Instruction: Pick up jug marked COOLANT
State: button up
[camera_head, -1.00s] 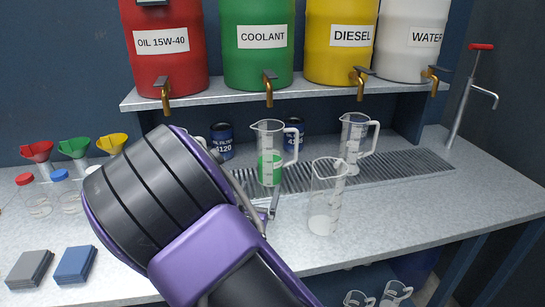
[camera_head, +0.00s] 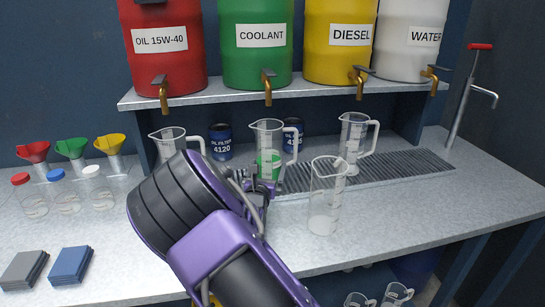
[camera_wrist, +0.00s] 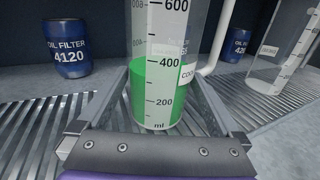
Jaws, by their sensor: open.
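The clear jug with green liquid (camera_head: 267,138) stands upright on the slatted grating below the green COOLANT barrel. In the wrist view the jug (camera_wrist: 158,45) is in the middle, liquid near the 400 mark, with a partly visible label starting "COO" and a white handle at right. My gripper (camera_head: 258,185) is open in front of the jug's lower part and hides its base in the head view. In the wrist view the fingers (camera_wrist: 158,88) reach forward along both sides of the jug. I cannot tell whether they touch it.
Clear jugs stand to the left (camera_head: 172,143), right (camera_head: 354,140) and front right (camera_head: 323,200). Oil filter cans (camera_head: 220,142) are behind. Barrel taps (camera_head: 267,90) hang from the shelf (camera_head: 200,98) above. The front right of the counter (camera_head: 420,205) is clear.

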jog(key=c, duration=1.5)
jog(key=shift+r, duration=0.1)
jog(key=shift+c, duration=0.3)
jog(key=shift+r, duration=0.15)
